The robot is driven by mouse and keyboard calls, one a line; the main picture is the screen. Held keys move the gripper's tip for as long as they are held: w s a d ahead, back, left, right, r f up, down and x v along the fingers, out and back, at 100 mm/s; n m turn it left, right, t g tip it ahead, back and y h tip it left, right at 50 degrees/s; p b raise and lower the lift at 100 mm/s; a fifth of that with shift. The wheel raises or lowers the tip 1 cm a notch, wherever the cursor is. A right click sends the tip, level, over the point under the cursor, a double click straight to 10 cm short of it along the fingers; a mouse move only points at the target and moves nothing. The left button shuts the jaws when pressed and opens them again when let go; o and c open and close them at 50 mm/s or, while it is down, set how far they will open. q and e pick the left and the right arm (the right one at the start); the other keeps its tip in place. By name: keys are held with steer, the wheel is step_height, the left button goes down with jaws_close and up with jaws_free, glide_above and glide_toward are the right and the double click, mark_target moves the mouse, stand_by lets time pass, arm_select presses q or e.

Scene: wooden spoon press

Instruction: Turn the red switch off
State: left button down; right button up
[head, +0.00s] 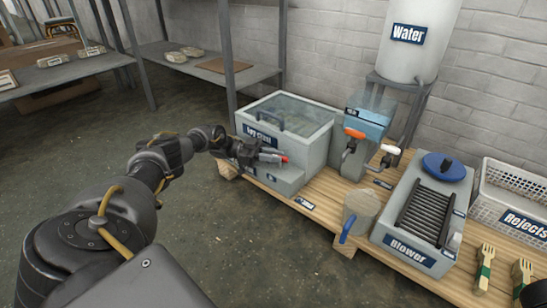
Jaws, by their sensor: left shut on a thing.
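The red switch (285,159) shows as a small red tip on the front of the grey box with a clear lid (285,115). My left gripper (274,156) is at this front face, with its fingers shut on the red switch. The fingers hide most of the switch, so I cannot tell its position.
Right of the box stand a dispenser with orange and white tap handles (353,133), a jug (360,208), the blower (411,251) and a rejects basket (512,205). A water tank (415,45) is behind. The floor (270,250) in front is clear.

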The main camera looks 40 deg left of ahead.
arm_select(q)
steer(key=shift+w+d+g, duration=0.15)
steer(key=shift+g, duration=0.15)
stand_by(0.4)
steer(key=c, duration=1.3)
jaws_free()
